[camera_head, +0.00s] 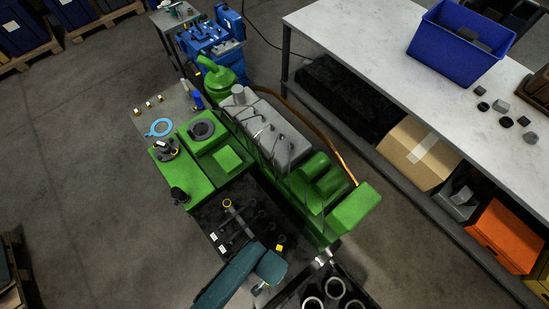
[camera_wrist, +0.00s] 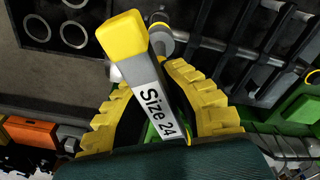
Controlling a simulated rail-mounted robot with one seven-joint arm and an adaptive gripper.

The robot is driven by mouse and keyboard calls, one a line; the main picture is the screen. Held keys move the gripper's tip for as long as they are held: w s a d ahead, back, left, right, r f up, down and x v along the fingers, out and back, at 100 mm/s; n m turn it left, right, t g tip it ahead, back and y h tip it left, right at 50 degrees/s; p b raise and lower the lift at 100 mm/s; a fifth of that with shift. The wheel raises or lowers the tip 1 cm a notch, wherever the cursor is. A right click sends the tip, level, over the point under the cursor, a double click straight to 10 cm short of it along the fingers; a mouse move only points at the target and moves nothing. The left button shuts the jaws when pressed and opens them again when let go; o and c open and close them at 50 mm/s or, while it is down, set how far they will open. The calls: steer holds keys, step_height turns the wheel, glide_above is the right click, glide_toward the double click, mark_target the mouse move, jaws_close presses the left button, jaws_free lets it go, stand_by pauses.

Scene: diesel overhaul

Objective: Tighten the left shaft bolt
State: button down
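In the wrist view, my gripper (camera_wrist: 158,88) has its yellow ridged fingers closed around a grey wrench (camera_wrist: 150,82) labelled "Size 24", which has a yellow end and a grey round part beside it. In the head view, my teal arm reaches in from the bottom, and its wrist hides most of the gripper. A small yellow patch shows beside it. The green engine (camera_head: 228,158) with a grey cover (camera_head: 272,128) stands above the arm in the picture. I cannot make out the left shaft bolt in either view.
A black tool tray (camera_head: 232,225) with labelled tools lies beside the engine. A black rack with metal rings (camera_head: 312,304) is at the bottom. A workbench (camera_head: 375,45) with a blue bin (camera_head: 455,50) stands at right.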

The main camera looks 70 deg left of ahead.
steer(key=n, duration=0.6)
steer(key=shift+f, duration=0.1)
